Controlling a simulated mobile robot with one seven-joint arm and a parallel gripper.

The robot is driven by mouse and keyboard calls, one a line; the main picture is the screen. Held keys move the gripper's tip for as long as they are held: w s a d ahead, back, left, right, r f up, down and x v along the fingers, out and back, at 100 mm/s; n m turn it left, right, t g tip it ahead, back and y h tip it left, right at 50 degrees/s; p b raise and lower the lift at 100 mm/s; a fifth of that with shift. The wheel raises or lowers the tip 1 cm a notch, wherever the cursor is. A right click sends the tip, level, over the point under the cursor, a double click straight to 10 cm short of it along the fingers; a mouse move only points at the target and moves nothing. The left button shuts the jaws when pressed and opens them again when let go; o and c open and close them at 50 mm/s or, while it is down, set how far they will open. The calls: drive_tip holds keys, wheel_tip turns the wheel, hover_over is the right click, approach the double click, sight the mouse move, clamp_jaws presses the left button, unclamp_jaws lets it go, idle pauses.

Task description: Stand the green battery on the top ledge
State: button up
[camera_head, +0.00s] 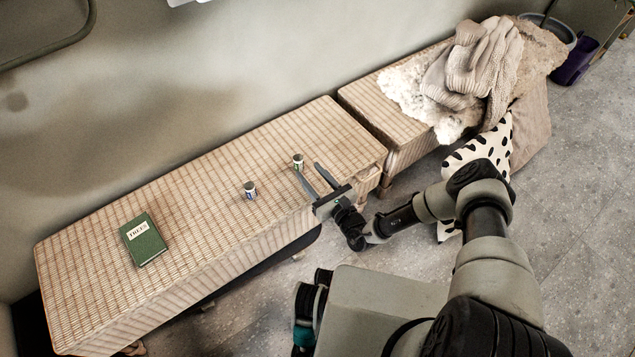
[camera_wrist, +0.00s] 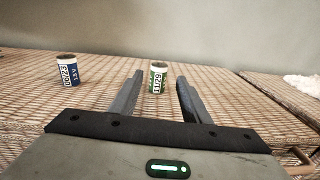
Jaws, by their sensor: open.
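The green battery (camera_head: 298,161) stands upright on the woven bench top. In the wrist view the green battery (camera_wrist: 158,77) shows a white label with dark print, between and beyond my fingertips. My gripper (camera_head: 308,172) is open and empty, low over the bench, with its fingers pointing toward the green battery. The wrist view shows my gripper's two fingers (camera_wrist: 160,80) apart with nothing held. A blue battery (camera_head: 249,190) stands upright to the left of the green one; it also shows in the wrist view (camera_wrist: 68,70). I cannot make out a top ledge in either view.
The woven bench (camera_head: 200,215) stands along the wall. A green book (camera_head: 142,240) lies at its left end. A second bench (camera_head: 375,105) to the right bears a fleece and a knitted cloth (camera_head: 475,65). A spotted cushion (camera_head: 480,150) leans there.

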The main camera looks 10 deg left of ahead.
sight(301, 161)
drive_tip(key=shift+b+x, duration=0.6)
drive_tip(key=shift+x, duration=2.05)
drive_tip(key=shift+a+r, duration=0.1)
drive_tip(key=shift+c, duration=0.4)
clamp_jaws()
drive_tip(key=shift+r, duration=0.2)
drive_tip(key=shift+r+p, duration=0.1)
drive_tip(key=shift+p, duration=0.25)
drive_tip(key=shift+r+p, duration=1.55)
drive_tip(key=shift+r, duration=0.15)
drive_tip(key=shift+s, duration=0.1)
